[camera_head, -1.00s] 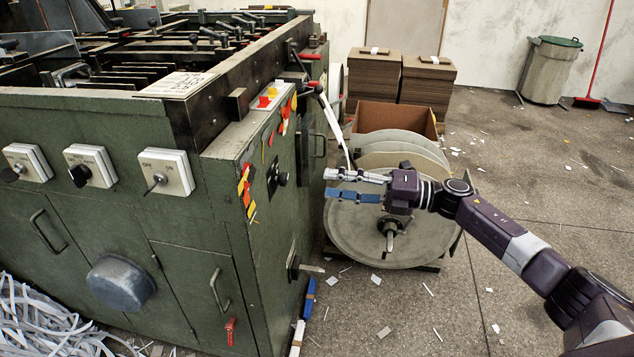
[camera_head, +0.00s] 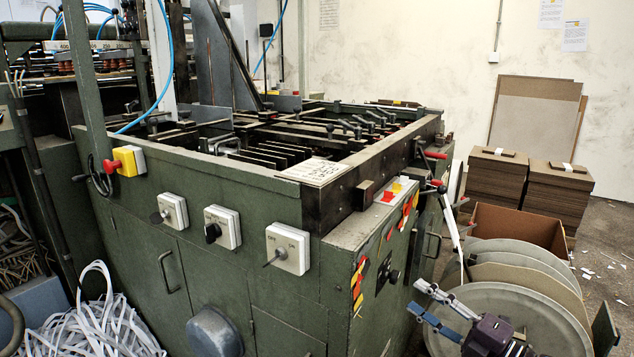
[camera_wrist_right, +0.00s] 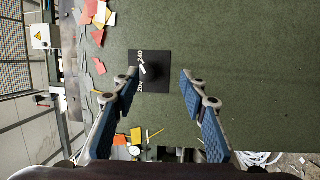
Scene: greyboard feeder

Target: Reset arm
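My right gripper (camera_head: 424,303) is at the lower right of the head view, beside the green machine's (camera_head: 240,190) side panel and in front of the round reels (camera_head: 500,310). Its two blue-padded fingers are apart with nothing between them. The right wrist view also shows the open fingers (camera_wrist_right: 158,82). There they frame a black dial plate with a knob (camera_wrist_right: 155,76) on the green panel. The same dial (camera_head: 387,273) shows in the head view, left of the gripper. My left gripper is in neither view.
Stacks of brown board (camera_head: 498,178) and an open carton (camera_head: 520,229) stand behind the reels. Paper strips (camera_head: 95,318) lie at the lower left. Scraps litter the floor at right.

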